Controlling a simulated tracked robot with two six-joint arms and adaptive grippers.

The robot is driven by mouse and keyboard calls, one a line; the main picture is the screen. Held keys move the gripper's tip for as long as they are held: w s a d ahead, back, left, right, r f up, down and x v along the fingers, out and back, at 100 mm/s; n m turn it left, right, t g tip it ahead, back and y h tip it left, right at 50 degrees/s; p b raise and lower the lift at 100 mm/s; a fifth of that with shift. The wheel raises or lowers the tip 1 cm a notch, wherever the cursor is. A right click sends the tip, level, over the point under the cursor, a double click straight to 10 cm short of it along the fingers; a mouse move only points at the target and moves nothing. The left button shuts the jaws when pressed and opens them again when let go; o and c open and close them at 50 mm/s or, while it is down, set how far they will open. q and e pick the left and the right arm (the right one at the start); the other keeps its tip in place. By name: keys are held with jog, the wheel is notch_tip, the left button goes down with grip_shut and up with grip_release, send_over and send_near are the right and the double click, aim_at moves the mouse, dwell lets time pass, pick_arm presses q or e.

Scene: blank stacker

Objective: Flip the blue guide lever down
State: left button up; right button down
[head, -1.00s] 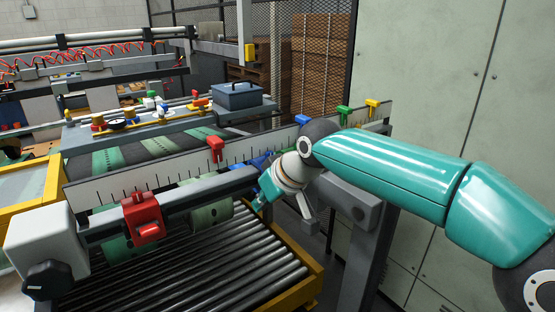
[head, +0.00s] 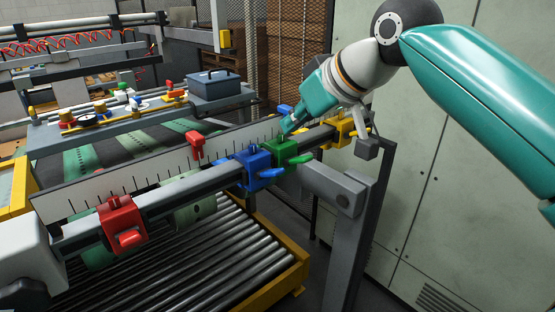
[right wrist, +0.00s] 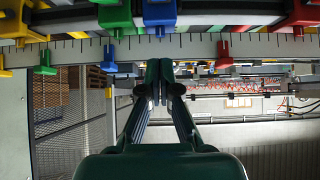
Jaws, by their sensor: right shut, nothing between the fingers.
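The blue guide block (head: 254,172) sits on the grey rail (head: 190,188), left of the green block (head: 281,151). Its blue lever (head: 271,173) sticks out from the block's front toward the right. My right gripper (head: 287,128) is above and behind the green block, apart from the blue lever. In the right wrist view its fingers (right wrist: 161,82) are together and empty. That view also shows the blue block (right wrist: 160,12) at the top edge, beyond the fingertips. My left gripper is not in view.
A red block (head: 122,214) sits farther left on the rail and a yellow block (head: 341,131) at the right. Behind the rail runs a white ruled strip (head: 150,172) with a red pointer (head: 196,145). Metal rollers (head: 220,250) lie below.

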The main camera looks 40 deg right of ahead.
send_over(278, 170)
jog(key=w, duration=0.3)
jog(key=f, duration=0.6)
jog(key=shift+s, duration=0.2)
jog(key=shift+s+d+f, duration=0.1)
jog(key=shift+s+f, duration=0.6)
jog(key=shift+f, duration=0.35)
jog(key=shift+s+f, duration=0.45)
jog(key=shift+w+f, duration=0.1)
jog(key=shift+f, duration=0.05)
